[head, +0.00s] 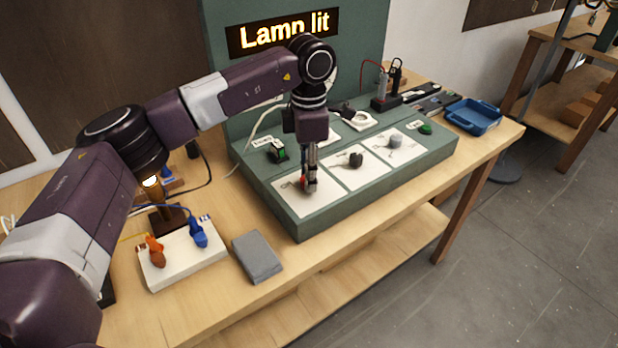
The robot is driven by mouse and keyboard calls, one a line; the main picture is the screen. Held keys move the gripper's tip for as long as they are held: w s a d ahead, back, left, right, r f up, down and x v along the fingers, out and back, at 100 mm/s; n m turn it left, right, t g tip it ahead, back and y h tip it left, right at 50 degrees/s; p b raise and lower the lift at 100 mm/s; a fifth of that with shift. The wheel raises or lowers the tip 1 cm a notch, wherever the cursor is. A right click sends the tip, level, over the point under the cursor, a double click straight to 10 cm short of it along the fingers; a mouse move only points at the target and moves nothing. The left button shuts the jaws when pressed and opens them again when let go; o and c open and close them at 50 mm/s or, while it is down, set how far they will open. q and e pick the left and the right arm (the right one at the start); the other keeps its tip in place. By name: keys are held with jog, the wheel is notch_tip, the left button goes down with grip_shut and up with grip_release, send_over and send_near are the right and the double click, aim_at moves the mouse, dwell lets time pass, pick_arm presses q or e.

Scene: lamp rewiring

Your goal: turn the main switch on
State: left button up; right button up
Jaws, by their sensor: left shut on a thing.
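My left gripper (310,181) points straight down over the left white plate (292,199) of the green console. It is shut on a small red part (303,185), mostly hidden by the fingers. A black switch with a green face (277,152) sits behind and left of the gripper, apart from it; its small label is too blurred to read surely. I cannot tell for sure which control is the main switch. A small lamp (151,181) glows at the left, and the sign (283,33) reads "Lamp lit". My right gripper is not in view.
A black knob (355,160), a grey knob (395,141) and a green button (425,129) sit right of the gripper. A white block (180,265) with orange and blue clips and a grey block (257,256) lie in front left. A blue tray (473,116) is far right.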

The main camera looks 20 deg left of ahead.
pick_arm(q)
jog(key=shift+w+r+m+b, duration=0.1)
jog(key=shift+m+b, duration=0.4)
jog(key=shift+m, duration=1.5)
jog(key=o, duration=1.2)
jog(key=shift+c, duration=0.2)
jog(key=shift+r, duration=0.1)
notch_tip(320, 180, up, 12)
